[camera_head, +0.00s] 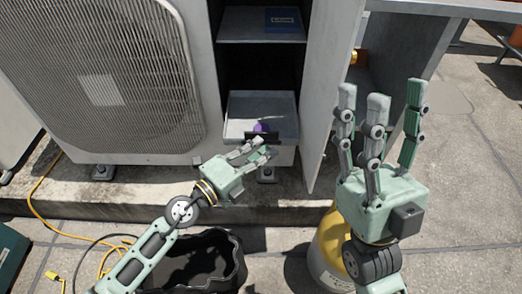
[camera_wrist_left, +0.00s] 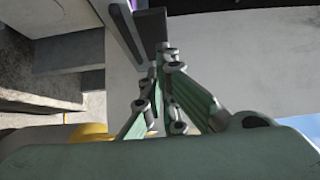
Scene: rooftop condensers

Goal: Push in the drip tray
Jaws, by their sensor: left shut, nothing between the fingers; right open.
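The drip tray (camera_head: 283,107) is a pale, shallow tray low in the open cabinet bay, its front part extending toward me. A dark block (camera_head: 277,135), perhaps its handle, is at its front edge. A small purple item (camera_head: 260,127) shows at the front of the tray. My left gripper (camera_head: 262,150) is shut and empty, its fingertips at the tray's front by the dark block. The left wrist view shows the closed fingers (camera_wrist_left: 165,55) close below a dark part (camera_wrist_left: 152,27); contact is unclear. My right gripper (camera_head: 378,95) is open and empty, fingers raised, right of the cabinet door.
The open door panel (camera_head: 330,75) stands right of the tray. A condenser with a round grille (camera_head: 100,70) is at left. A shelf (camera_head: 250,27) with a blue item (camera_head: 284,20) is above. A black bin (camera_head: 235,265), yellow cable (camera_head: 38,190) and yellow cylinder (camera_head: 328,250) are in front.

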